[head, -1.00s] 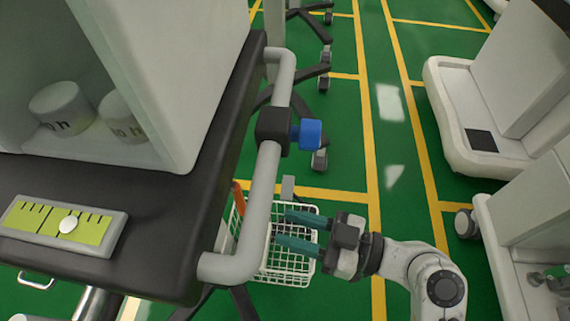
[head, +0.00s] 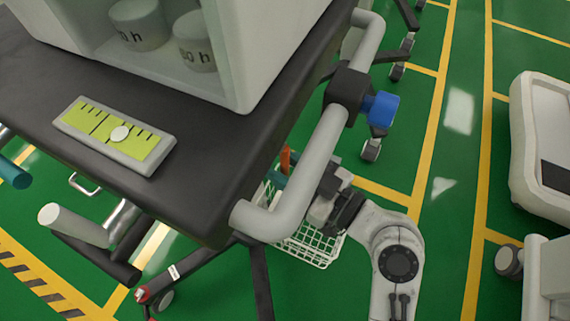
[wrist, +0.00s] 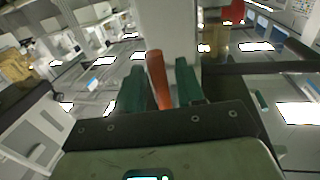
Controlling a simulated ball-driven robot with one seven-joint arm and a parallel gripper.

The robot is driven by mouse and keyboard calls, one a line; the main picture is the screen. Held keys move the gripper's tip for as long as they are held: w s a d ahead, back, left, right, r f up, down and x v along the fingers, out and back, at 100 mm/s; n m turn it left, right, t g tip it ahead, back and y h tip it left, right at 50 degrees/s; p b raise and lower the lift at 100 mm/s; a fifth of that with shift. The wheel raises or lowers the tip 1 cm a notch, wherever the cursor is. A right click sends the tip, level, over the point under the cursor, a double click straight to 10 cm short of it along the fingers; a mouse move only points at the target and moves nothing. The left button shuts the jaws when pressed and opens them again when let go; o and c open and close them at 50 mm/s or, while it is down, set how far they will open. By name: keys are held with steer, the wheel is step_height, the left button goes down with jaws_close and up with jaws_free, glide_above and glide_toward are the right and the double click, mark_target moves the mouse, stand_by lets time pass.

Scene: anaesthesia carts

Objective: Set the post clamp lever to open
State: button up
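An orange lever (head: 285,160) shows in the head view just behind the cart's grey rail, above the white basket. In the wrist view the orange lever (wrist: 159,80) stands between the two green fingers of my gripper (wrist: 160,90), in front of a pale grey post (wrist: 168,25). The fingers are apart, one on each side, with a narrow gap at the right. Whether either finger touches the lever cannot be told. In the head view my gripper (head: 276,180) is partly hidden behind the rail.
The grey rail (head: 310,165) carries a black clamp with a blue knob (head: 380,108), close to my wrist. A dark cart top (head: 215,145) holds a green-yellow gauge (head: 115,134). A white wire basket (head: 315,247) lies below.

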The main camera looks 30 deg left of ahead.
steer(key=shift+c, duration=0.3)
jaws_close()
stand_by(0.3)
